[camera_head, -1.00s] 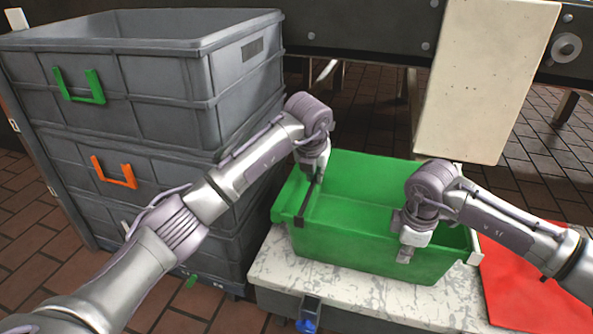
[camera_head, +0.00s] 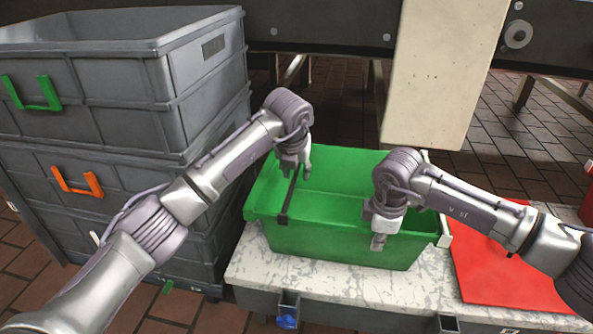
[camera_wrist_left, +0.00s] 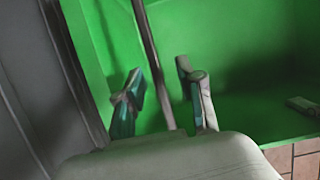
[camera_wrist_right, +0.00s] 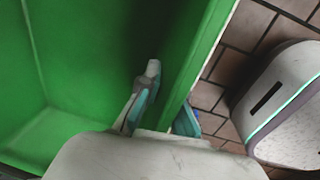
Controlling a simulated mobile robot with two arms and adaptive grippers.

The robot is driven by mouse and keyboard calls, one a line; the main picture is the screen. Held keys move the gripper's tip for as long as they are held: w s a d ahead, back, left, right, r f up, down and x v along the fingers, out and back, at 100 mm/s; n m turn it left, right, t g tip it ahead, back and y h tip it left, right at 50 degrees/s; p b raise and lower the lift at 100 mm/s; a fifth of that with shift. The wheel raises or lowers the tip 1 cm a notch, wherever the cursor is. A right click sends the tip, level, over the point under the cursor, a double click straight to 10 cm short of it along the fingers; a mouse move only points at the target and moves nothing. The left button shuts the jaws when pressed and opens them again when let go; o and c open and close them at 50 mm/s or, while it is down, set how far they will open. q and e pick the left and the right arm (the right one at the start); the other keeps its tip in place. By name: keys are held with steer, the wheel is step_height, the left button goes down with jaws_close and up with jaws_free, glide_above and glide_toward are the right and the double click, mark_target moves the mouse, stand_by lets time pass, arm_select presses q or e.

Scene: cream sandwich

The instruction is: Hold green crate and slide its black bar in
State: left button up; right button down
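The green crate (camera_head: 330,240) stands on a pale mottled bench top (camera_head: 330,283). The black bar (camera_head: 289,195) spans the crate from back to front near its left end; it also shows in the left wrist view (camera_wrist_left: 150,50). My left gripper (camera_head: 298,172) is over the bar's back part. Its fingers (camera_wrist_left: 160,85) stand apart on both sides of the bar, with visible gaps. My right gripper (camera_head: 379,240) is at the crate's front wall. In the right wrist view (camera_wrist_right: 165,110) one finger is inside and the other outside, closed around the wall; the contact is partly hidden.
Stacked grey crates (camera_head: 110,110) with green (camera_head: 33,105) and orange (camera_head: 77,190) handles stand close on the left. A red flat sheet (camera_head: 500,275) lies right of the green crate. A beige panel (camera_head: 440,75) hangs behind it. The crate's inside looks empty.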

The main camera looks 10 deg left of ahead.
steer(key=shift+a, duration=0.1)
arm_select(q)
steer(key=v, duration=1.1)
steer(key=shift+s+r, duration=0.2)
steer(key=shift+r, duration=0.15)
arm_select(e)
steer(key=c, duration=1.2)
jaws_free()
steer(key=shift+o, duration=0.2)
steer(key=shift+r, duration=0.1)
step_height(320, 180, up, 9)
steer(key=s+p, duration=0.1)
steer(key=p, duration=0.6)
steer(key=shift+o, duration=0.6)
arm_select(q)
step_height(320, 180, up, 7)
arm_select(e)
steer(key=o, duration=0.4)
steer(key=shift+o, duration=0.2)
